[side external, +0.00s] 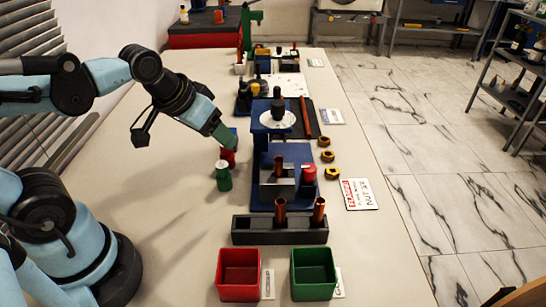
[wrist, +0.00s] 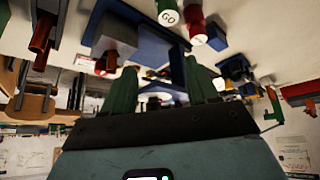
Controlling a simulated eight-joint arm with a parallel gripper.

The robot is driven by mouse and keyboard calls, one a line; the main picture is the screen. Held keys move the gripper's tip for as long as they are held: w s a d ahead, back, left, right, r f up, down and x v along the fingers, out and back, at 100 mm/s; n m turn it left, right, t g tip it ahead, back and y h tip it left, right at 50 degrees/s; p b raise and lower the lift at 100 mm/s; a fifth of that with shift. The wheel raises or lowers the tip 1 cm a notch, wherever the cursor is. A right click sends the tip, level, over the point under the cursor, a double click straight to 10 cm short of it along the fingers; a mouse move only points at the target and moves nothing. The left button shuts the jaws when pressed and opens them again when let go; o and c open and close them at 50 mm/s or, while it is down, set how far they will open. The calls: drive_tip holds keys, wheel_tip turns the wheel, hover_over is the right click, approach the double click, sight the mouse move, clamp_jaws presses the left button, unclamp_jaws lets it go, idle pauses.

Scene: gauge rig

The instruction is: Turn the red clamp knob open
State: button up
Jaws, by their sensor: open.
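The red clamp knob (side external: 309,172) sits at the right of the grey block (side external: 277,184) on the blue gauge rig base (side external: 268,202), in the side view. A red part that looks like this knob (wrist: 107,62) shows beside the grey block in the wrist view, left of the fingers. My gripper (side external: 231,143) has green fingers and is left of the rig, above and near the red cylinder (side external: 228,157), well apart from the knob. In the wrist view my gripper (wrist: 161,72) has its fingers spread, with nothing held between them.
A green cylinder (side external: 223,178) and the red one stand left of the rig. A dark rack (side external: 245,234) with copper tubes, a red bin (side external: 238,270) and a green bin (side external: 313,270) lie in front. Brass rings (side external: 330,172) lie at right.

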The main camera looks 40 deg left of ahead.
drive_tip(key=shift+w+a+n+g, duration=0.75)
drive_tip(key=shift+w+n+g, duration=0.05)
drive_tip(key=shift+w+n, duration=0.1)
drive_tip(key=n+g, duration=0.5)
drive_tip(key=n, duration=0.1)
hover_over(227, 155)
drive_tip(key=a, duration=0.1)
drive_tip(key=shift+w+a+f, duration=0.15)
drive_tip(key=shift+w+f, duration=0.3)
drive_tip(key=shift+f, duration=0.35)
wheel_tip(227, 155, down, 12)
drive_tip(key=shift+f, duration=0.15)
drive_tip(key=s+d+r+m+t, duration=0.3)
drive_tip(key=s+d+r+m, duration=0.1)
drive_tip(key=r, duration=0.2)
drive_tip(key=s+d+r+m+t, duration=0.4)
drive_tip(key=r, duration=0.3)
drive_tip(key=shift+r+m, duration=0.25)
drive_tip(key=shift+m, duration=0.15)
